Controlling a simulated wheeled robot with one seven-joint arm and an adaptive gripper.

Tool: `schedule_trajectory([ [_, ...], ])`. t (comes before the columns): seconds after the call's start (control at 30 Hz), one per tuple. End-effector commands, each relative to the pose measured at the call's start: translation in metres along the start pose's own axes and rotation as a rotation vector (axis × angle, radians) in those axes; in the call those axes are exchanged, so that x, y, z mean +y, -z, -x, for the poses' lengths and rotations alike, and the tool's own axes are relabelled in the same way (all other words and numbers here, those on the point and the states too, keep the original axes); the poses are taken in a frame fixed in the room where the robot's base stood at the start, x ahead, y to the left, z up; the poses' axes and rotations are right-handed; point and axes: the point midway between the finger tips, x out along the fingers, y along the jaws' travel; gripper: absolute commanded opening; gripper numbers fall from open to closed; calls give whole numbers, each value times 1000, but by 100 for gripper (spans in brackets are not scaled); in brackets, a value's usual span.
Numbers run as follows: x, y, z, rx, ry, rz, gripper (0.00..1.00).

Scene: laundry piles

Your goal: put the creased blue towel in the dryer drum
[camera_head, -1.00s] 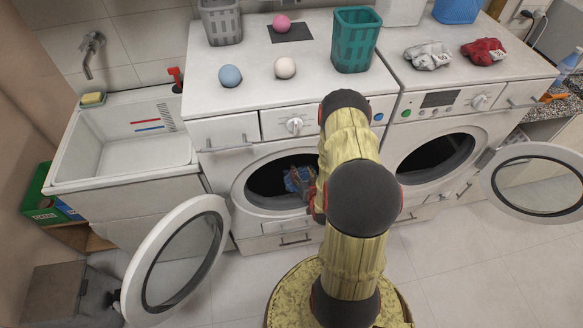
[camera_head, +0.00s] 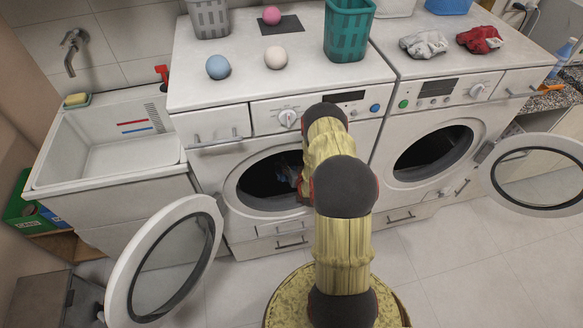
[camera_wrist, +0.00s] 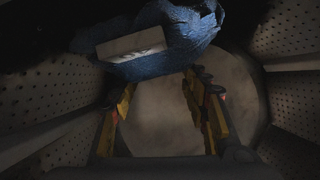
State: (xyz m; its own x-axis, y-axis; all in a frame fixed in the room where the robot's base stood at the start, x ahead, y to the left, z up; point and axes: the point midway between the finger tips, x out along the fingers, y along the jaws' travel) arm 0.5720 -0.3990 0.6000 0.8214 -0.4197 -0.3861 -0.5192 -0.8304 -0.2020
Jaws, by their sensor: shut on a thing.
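The blue towel (camera_wrist: 175,42) is bunched at the top of the wrist view, with a pale label patch on it. It is between and beyond the fingertips of my gripper (camera_wrist: 160,84), which is shut on it. Perforated metal drum walls (camera_wrist: 290,105) surround both. In the head view my arm reaches into the dark round opening of the left machine (camera_head: 250,187), and only a little blue shows there. The fingers are mostly hidden in that view.
The left machine's round door (camera_head: 165,262) stands open at lower left. The right machine (camera_head: 432,150) is also open, its door (camera_head: 540,175) swung right. Balls, a teal basket (camera_head: 348,30), and white and red cloths (camera_head: 478,38) lie on top. A sink (camera_head: 105,150) stands left.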

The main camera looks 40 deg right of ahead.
Motion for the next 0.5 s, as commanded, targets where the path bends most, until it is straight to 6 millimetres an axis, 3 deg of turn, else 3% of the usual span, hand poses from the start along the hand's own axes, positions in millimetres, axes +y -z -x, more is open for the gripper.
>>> schedule_trajectory([
  [0.03,2,-11,-4,-1,0,0,7],
  [0.1,3,-15,-6,0,0,0,7],
  [0.47,4,-16,-7,1,0,0,7],
  [0.5,4,-16,-6,0,0,0,47],
])
